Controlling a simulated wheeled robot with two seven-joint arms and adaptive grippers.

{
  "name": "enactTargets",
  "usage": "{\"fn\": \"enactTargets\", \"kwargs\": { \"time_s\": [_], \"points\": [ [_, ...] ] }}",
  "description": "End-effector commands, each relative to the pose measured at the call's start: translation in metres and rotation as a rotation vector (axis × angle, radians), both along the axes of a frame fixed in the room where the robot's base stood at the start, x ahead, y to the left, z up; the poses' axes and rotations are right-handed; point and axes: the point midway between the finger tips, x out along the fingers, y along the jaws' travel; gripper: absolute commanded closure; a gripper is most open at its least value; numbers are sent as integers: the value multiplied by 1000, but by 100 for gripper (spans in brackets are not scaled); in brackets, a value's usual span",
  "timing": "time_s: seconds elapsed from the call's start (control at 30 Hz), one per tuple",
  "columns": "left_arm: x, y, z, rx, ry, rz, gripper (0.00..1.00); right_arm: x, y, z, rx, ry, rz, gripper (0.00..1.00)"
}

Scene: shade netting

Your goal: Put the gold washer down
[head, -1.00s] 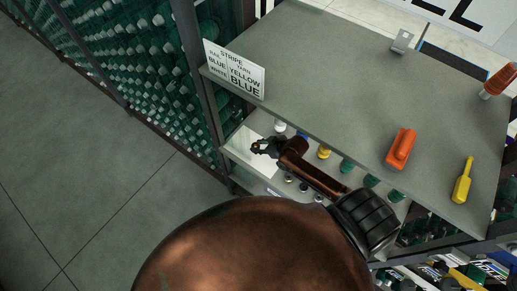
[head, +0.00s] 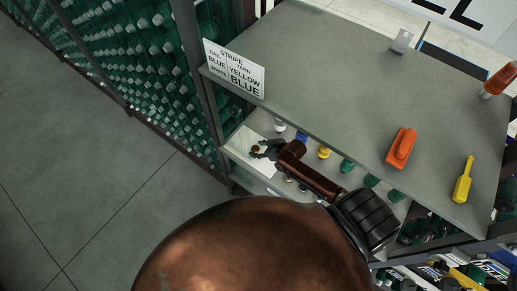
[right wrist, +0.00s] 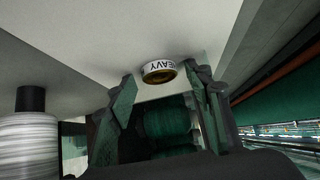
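The gold washer (right wrist: 160,76), a short ring with a white band lettered HEAVY, shows in the right wrist view against a pale surface. It lies just beyond and between the fingertips of my right gripper (right wrist: 160,78), with a gap on each side, so the gripper is open. In the head view my right gripper (head: 262,150) is low over the left end of the lower shelf (head: 240,143), with the washer a small gold-brown spot (head: 255,149) at its tips. My left gripper is not in view.
The upper shelf (head: 330,70) overhangs beside my right arm. It carries an orange object (head: 401,148), a yellow tool (head: 463,180) and a sign (head: 234,70). Spools stand on the lower shelf, including a yellow one (head: 324,152). A white spool (right wrist: 28,140) is near the gripper.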

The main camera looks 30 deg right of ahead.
Motion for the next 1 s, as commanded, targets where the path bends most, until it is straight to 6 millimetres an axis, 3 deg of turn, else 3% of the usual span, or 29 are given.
{"fn": "enactTargets", "kwargs": {
  "time_s": [0.4,0.8,1.0],
  "points": [
    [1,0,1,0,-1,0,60,-6,-3,8,-2,0,0,51],
    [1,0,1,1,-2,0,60,-58,-24,64,-3,0,1,51],
    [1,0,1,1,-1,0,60,-74,-31,82,-1,1,1,51]
  ]
}}
